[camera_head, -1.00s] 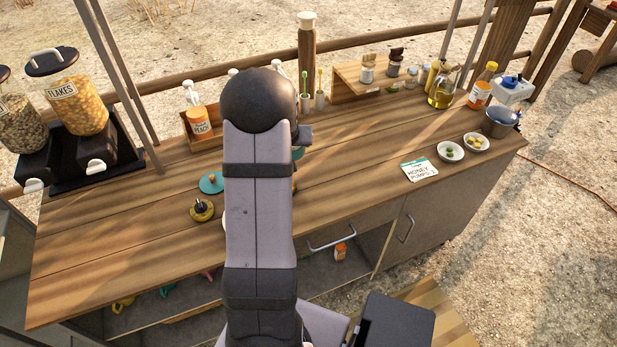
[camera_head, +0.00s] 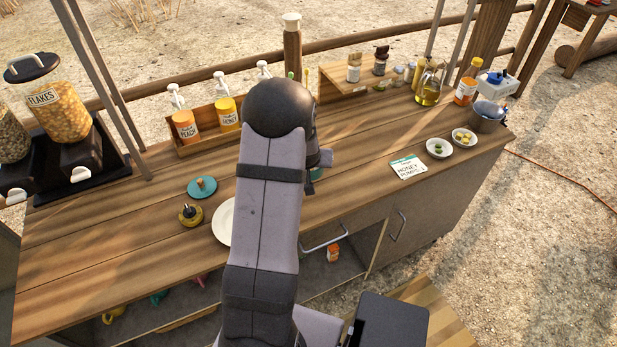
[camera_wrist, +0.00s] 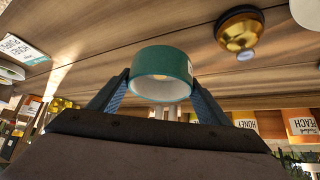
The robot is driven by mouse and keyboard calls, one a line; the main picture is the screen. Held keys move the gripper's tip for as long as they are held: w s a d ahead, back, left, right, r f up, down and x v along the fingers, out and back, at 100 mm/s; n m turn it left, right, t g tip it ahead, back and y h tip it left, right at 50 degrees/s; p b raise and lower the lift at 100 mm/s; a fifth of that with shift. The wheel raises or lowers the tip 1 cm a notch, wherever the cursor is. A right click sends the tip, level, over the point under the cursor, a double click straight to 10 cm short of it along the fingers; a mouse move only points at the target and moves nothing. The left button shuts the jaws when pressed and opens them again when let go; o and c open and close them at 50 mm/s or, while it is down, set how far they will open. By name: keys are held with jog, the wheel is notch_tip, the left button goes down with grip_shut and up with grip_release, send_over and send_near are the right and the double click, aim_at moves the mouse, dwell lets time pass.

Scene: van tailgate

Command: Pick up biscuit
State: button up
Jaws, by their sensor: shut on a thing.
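My gripper (camera_wrist: 160,84) is shut on a teal round cup-like thing (camera_wrist: 162,67) with a pale, hollow inside, its opening facing the wrist camera. One finger presses on each side of it. In the head view my arm hides most of the gripper, and only a bit of teal (camera_head: 316,174) shows beside it, over the counter. No biscuit can be made out in either view. A white plate (camera_head: 223,222) lies on the counter, partly hidden behind my arm.
A teal lid with a knob (camera_head: 202,188) and a brass-and-black piece (camera_head: 191,215) lie left of the plate. Pump bottles (camera_head: 185,126) stand in a wooden rack behind. A honey pumps card (camera_head: 408,168) and two small bowls (camera_head: 440,148) are to the right.

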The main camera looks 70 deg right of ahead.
jog(key=shift+f, duration=2.15)
jog(key=shift+f, duration=0.15)
jog(key=shift+f, duration=0.1)
jog(key=o, duration=1.3)
jog(key=shift+r, duration=0.25)
jog(key=v, duration=1.2)
